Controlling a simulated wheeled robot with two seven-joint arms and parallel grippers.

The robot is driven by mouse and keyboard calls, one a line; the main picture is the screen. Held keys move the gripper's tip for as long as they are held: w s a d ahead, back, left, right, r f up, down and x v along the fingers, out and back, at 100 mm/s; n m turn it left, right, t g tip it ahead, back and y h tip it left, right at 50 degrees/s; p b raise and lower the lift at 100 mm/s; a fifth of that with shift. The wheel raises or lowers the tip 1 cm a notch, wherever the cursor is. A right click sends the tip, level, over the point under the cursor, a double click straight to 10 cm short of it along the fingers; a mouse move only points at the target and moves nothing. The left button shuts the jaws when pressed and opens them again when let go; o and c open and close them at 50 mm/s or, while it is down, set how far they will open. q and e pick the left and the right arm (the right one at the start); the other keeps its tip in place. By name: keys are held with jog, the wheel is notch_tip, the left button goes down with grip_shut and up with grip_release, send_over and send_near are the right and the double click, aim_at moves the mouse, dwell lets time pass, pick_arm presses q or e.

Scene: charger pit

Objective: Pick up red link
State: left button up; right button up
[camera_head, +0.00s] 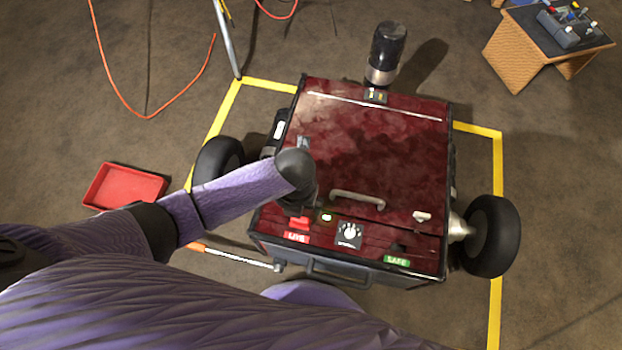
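A small red link (300,223) sits on the front left of the dark red machine's top (375,130), just above the red LIVE label (296,238). My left gripper (298,205) points down at the link, close above or touching it; I cannot tell which. Its fingers are mostly hidden by my dark wrist, so its opening does not show. A green SAFE label (397,261) is on the front right, with a dark socket (398,246) just above it. My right gripper is not in view.
A grey handle (357,198) rises from the lid. A dark cylinder (386,55) stands behind, wheels flank the machine, and a red tray (124,187) lies left on the floor.

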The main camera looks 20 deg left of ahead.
aim_at(299, 221)
pick_arm(q)
jog(key=f+b, duration=0.2)
jog(key=f, duration=0.1)
jog(key=f+b, duration=0.3)
jog(key=s+f+b, duration=0.1)
jog(key=f+b, duration=0.1)
jog(key=f, duration=0.1)
jog(key=shift+f+b, duration=0.15)
jog(key=shift+b, duration=0.15)
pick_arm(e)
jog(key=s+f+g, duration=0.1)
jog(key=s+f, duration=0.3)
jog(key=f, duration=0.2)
pick_arm(q)
jog(key=shift+w+f+b, duration=0.15)
jog(key=shift+f+b, duration=0.15)
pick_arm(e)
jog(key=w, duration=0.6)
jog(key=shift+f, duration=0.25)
pick_arm(q)
jog(key=c, duration=1.3)
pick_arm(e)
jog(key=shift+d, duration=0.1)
pick_arm(q)
jog(key=shift+r, duration=0.1)
jog(key=shift+c, duration=0.2)
